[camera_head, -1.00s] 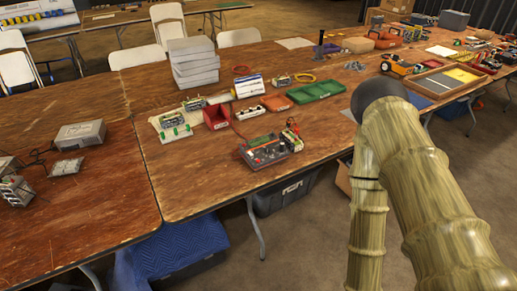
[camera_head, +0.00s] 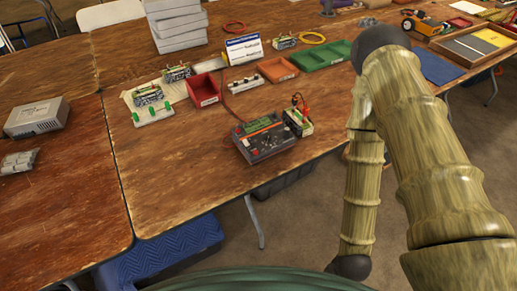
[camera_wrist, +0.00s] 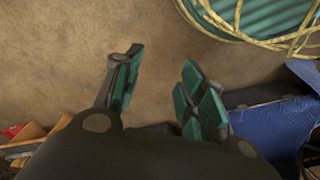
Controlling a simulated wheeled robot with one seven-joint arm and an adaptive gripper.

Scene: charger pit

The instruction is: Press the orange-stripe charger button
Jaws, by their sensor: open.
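A dark grey charger (camera_head: 268,146) with a green display and an orange stripe along its top sits near the front edge of the wooden table in the head view. Its individual buttons are too small to tell apart. A battery pack (camera_head: 298,122) with red and black leads stands at its right side. My gripper (camera_wrist: 163,85) shows in the wrist view, open and empty, above bare floor. It is out of sight in the head view, where my arm is right of the charger. The charger is not visible in the wrist view.
Behind the charger are a red bin (camera_head: 206,90), an orange tray (camera_head: 278,69) and a green tray (camera_head: 322,56). A grey box (camera_head: 36,118) sits at left. The table left of the charger is clear. A blue quilted cover (camera_head: 165,250) lies below the table edge.

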